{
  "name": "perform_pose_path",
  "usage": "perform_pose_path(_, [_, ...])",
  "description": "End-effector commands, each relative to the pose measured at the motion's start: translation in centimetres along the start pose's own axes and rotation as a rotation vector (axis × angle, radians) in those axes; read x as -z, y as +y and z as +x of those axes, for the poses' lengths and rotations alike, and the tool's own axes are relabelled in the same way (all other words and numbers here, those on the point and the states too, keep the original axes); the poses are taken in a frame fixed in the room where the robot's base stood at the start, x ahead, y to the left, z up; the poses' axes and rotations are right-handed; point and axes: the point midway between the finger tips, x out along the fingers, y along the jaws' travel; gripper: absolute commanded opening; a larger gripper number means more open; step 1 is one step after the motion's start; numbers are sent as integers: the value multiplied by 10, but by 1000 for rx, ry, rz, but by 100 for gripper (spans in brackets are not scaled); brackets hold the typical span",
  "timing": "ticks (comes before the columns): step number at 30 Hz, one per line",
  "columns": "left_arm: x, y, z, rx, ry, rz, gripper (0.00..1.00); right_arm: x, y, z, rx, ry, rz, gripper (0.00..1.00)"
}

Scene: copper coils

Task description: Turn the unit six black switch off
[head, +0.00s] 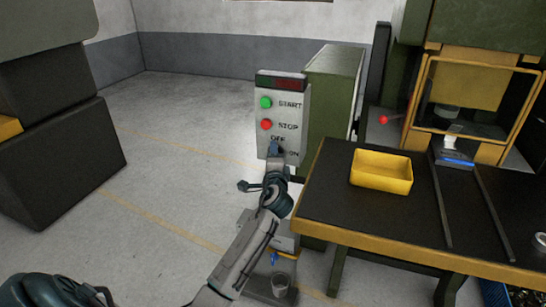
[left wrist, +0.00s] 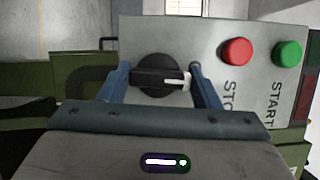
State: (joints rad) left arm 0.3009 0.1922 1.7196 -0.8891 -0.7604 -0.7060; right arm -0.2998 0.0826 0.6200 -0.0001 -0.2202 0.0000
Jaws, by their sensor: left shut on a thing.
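The switch panel (head: 284,115) is a light grey box face in the head view, with a green START button (head: 266,103), a red STOP button (head: 266,124) and OFF and ON labels below. My left gripper (head: 275,157) is at the panel's lower part and hides the switch there. In the left wrist view, the black rotary switch (left wrist: 160,76) sits between the fingers of my left gripper (left wrist: 159,72), which is shut on it. Its white mark points right, towards the buttons, the panel side where OFF is printed. My right gripper is not in view.
A green cabinet (head: 330,95) stands behind the panel. A dark table (head: 320,205) with a yellow tray (head: 381,184) is close on the right, beside a press with a yellow frame (head: 470,105).

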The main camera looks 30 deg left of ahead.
Motion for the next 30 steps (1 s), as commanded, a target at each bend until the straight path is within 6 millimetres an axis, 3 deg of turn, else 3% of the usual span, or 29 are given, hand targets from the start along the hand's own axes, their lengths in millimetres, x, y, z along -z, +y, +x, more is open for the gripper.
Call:
perform_pose_path(22, [0, 2, 0, -36, -2, -79, 34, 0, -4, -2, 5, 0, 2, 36])
perform_pose_path(23, [0, 2, 0, -36, -2, -79, 61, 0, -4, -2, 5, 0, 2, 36])
perform_pose_path(25, [0, 2, 0, -36, -1, -79, 75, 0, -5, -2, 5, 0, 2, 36])
perform_pose_path(26, [0, 1, 0, -35, -1, -79, 79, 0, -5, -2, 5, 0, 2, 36])
perform_pose_path(30, [0, 1, 0, -34, -1, -79, 79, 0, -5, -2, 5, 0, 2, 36])
